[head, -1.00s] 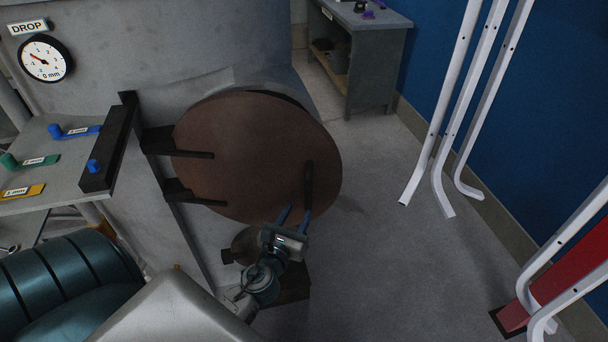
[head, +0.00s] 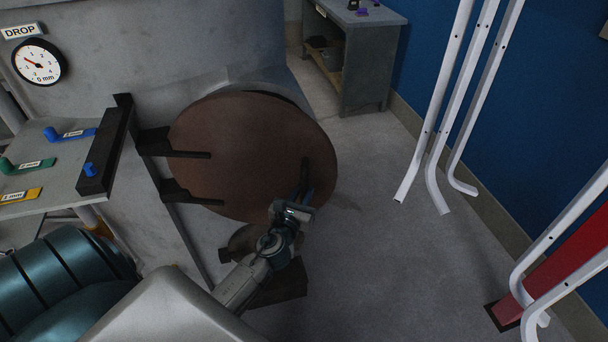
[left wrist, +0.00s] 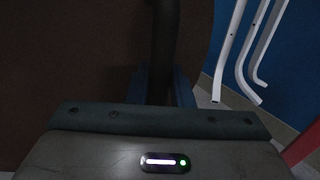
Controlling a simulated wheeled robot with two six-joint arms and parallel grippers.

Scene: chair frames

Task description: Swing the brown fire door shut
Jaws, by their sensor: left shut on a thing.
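The brown fire door (head: 240,135) is a round disc on black hinge straps at its left, in the middle of the head view. It covers most of the round opening of the grey furnace body (head: 200,40), with a dark sliver showing at the upper right edge. A dark upright handle (head: 305,173) is on its right side. My left gripper (head: 304,192) is at the lower part of this handle, with its blue fingers shut on it. In the left wrist view the handle (left wrist: 163,45) runs up between the two fingers (left wrist: 165,88), with the brown door behind. My right gripper is not in view.
A dial gauge (head: 40,62) and a bench (head: 60,175) with coloured tags are at the left. A grey cabinet (head: 362,70) stands at the back. White bent tubes (head: 437,120) hang at the right by a blue wall. The floor between is clear.

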